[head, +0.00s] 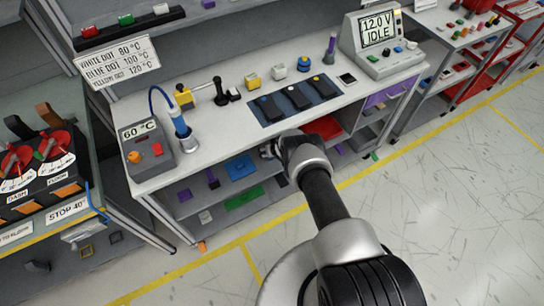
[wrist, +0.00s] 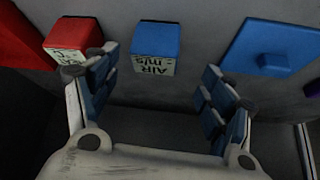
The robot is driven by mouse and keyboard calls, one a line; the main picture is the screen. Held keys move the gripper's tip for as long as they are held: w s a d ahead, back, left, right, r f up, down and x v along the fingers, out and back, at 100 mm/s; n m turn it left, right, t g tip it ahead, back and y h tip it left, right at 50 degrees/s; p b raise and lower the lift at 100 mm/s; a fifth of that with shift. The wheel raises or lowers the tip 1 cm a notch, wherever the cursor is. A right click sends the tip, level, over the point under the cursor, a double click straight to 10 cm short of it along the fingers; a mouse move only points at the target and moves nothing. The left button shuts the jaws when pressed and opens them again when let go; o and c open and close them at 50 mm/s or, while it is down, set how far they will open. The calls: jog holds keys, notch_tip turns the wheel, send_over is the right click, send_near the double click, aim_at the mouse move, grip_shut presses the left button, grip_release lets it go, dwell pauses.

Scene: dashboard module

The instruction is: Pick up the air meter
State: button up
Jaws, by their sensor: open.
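The air meter (wrist: 156,42) is a small blue box with a pale label reading "AIR m/s", upside down in the wrist view. It lies on a grey surface, ahead of my gripper (wrist: 159,72). The gripper is open and empty, with one finger on each side of the air meter's line and visible space around the box. In the head view, my gripper (head: 268,151) is at the front of the bench, by the lower shelf. I cannot make out the air meter there; the gripper or bench may hide it.
In the wrist view, a labelled red box (wrist: 73,36) sits close behind the left finger. A flat blue piece with a raised block (wrist: 272,62) lies to the right.

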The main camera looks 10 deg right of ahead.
jog(key=shift+f, duration=0.1)
jog(key=f+b, duration=0.1)
jog(key=b, duration=0.1)
jog(key=f+b, duration=0.1)
jog(key=b, duration=0.1)
jog(key=w+f+b, duration=0.1)
jog(key=b, duration=0.1)
jog(key=shift+d, duration=0.3)
jog(key=b+x, duration=0.2)
jog(key=b, duration=0.3)
jog(key=shift+w+r, duration=0.1)
jog(key=c, duration=1.3)
